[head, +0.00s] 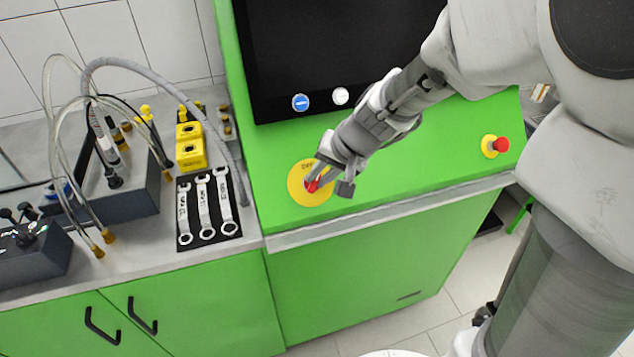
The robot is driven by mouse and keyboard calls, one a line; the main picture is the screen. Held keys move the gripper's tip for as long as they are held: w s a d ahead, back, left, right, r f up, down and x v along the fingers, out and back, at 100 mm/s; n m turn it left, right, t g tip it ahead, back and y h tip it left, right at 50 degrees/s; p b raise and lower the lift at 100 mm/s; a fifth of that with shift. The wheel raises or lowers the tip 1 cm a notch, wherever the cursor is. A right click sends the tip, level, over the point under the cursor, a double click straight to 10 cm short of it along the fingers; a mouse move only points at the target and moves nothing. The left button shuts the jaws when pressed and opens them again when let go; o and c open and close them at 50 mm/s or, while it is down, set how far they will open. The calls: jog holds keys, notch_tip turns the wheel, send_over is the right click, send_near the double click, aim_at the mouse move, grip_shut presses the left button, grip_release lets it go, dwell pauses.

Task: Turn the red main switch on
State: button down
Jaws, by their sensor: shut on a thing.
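The red main switch (312,186) sits on a round yellow plate (298,194) on the green console top. My gripper (317,180) reaches down from the upper right and is shut on the red switch. Its fingers and wrist cover part of the switch and the right side of the plate. The exact angle of the switch is too small and too covered to tell.
A black screen (320,45) with a blue button (300,102) and a white button (340,96) stands behind. A red emergency button (501,144) is at the right.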

jog(key=m+b, duration=0.1)
jog(key=b, duration=0.1)
jog(key=m+y+b, duration=0.1)
jog(key=m+b, duration=0.1)
jog(key=f+m+t+y+b, duration=0.1)
jog(key=m+b, duration=0.1)
jog(key=b, duration=0.1)
jog(key=shift+s+d, duration=0.1)
jog(key=shift+d, duration=0.15)
jog(key=m+t+y+b, duration=0.1)
jog(key=m+b, duration=0.1)
jog(key=b, duration=0.1)
jog(key=shift+s+d+m, duration=0.1)
jog(key=shift+m, duration=0.3)
jog(key=shift+s+m+t+b, duration=0.1)
jog(key=shift+m+t+b, duration=0.2)
jog(key=shift+m+b, duration=0.6)
jog(key=shift+r+y, duration=0.1)
jog(key=shift+y, duration=0.2)
jog(key=c, duration=0.8)
grip_release()
jog(key=shift+c, duration=0.2)
